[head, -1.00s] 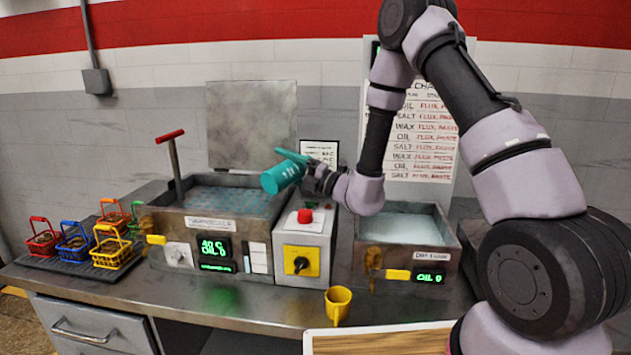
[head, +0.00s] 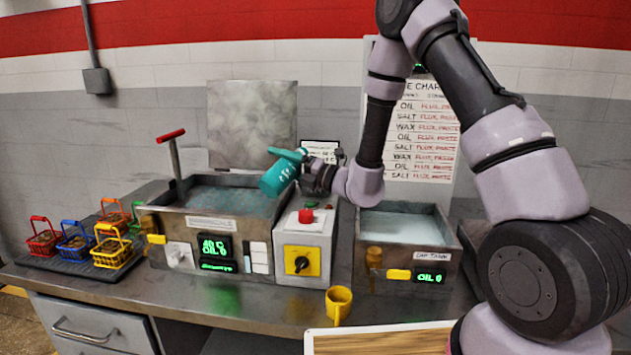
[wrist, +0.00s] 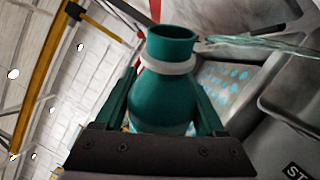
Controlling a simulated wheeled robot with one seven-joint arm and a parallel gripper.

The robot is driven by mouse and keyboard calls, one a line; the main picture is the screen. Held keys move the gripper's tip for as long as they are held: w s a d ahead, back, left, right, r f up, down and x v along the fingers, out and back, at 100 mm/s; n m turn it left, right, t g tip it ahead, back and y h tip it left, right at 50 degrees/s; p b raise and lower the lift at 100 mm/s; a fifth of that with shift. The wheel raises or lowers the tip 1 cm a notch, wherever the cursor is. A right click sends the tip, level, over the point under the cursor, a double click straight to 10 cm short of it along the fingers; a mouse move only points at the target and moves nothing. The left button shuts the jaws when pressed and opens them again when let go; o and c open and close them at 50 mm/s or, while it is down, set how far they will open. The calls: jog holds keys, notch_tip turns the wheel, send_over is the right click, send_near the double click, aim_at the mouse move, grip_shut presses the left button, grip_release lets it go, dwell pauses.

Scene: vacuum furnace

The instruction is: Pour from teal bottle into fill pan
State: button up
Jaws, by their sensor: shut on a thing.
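My gripper (head: 296,168) is shut on the teal bottle (head: 278,178) and holds it, tilted, above the back right of the left metal tank. In the wrist view the bottle (wrist: 163,95) sits between the two fingers, its pale neck ring and open mouth showing. A thin, clear greenish streak (wrist: 255,43) runs from beside the mouth toward the picture's right and looks like liquid. The left tank (head: 165,222) has a bluish, patterned inside; its label is unreadable. I cannot tell for sure that it is the fill pan.
A control box (head: 303,245) with a red button and yellow switch stands between the left tank and the right tank (head: 440,262). A yellow cup (head: 338,303) is near the front edge. Coloured baskets (head: 75,248) stand left. A grey upright plate (head: 252,122) is behind the left tank.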

jog(key=shift+w+d+r+n, duration=0.15)
jog(key=shift+d+r+n, duration=0.05)
jog(key=shift+d+n, duration=0.15)
jog(key=shift+w+n, duration=0.15)
jog(key=shift+n, duration=0.1)
jog(key=shift+r+n, duration=0.35)
jog(key=shift+n, duration=0.05)
dwell(1.1)
jog(key=n, duration=0.2)
jog(key=r+n+g+h, duration=0.1)
jog(key=n, duration=0.2)
jog(key=n+h, duration=0.1)
jog(key=n, duration=0.1)
jog(key=shift+s+a+r+g, duration=0.15)
jog(key=shift+s+g, duration=0.15)
jog(key=n, duration=0.2)
jog(key=f+n+h, duration=0.1)
jog(key=shift+s+a+n, duration=0.25)
jog(key=shift+s+n, duration=0.05)
